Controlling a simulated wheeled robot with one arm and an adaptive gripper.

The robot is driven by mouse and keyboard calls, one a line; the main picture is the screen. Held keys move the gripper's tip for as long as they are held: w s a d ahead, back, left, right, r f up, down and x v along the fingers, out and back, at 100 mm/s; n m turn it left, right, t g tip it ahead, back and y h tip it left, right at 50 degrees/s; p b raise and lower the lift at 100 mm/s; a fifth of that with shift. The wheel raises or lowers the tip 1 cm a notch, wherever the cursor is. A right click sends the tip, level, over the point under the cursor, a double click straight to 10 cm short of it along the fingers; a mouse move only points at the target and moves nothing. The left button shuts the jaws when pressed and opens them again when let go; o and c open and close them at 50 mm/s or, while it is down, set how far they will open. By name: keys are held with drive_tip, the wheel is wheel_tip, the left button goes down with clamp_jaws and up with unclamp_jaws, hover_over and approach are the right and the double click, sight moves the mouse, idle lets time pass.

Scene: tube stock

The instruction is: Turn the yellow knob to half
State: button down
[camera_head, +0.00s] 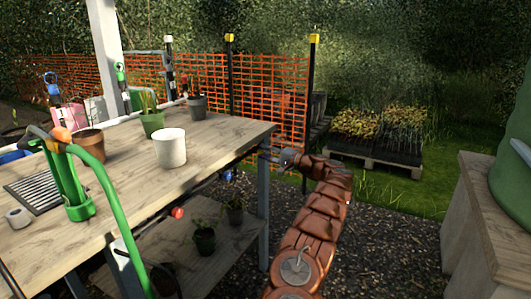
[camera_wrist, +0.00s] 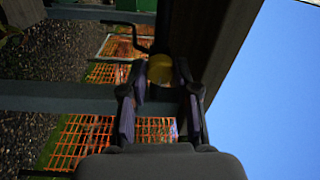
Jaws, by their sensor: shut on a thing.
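The yellow knob (camera_wrist: 160,68) shows in the wrist view, close to the underside of the wooden bench, between my fingertips. My gripper (camera_wrist: 160,80) is shut on it, with one finger on each side. In the head view my gripper (camera_head: 277,157) is at the right end of the potting bench, by its corner. The knob is hidden in that view, and its angle and any scale marks cannot be made out.
The wooden bench (camera_head: 215,143) carries pots, a white pot (camera_head: 171,147) and a green hand pump (camera_head: 68,185). A red knob (camera_head: 177,212) and a blue knob (camera_head: 228,175) sit under its front edge. An orange mesh fence (camera_head: 270,85) stands behind. Gravel lies right of the bench.

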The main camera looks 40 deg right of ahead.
drive_tip(key=c, duration=0.8)
unclamp_jaws()
drive_tip(key=shift+c, duration=0.2)
drive_tip(key=v, duration=1.2)
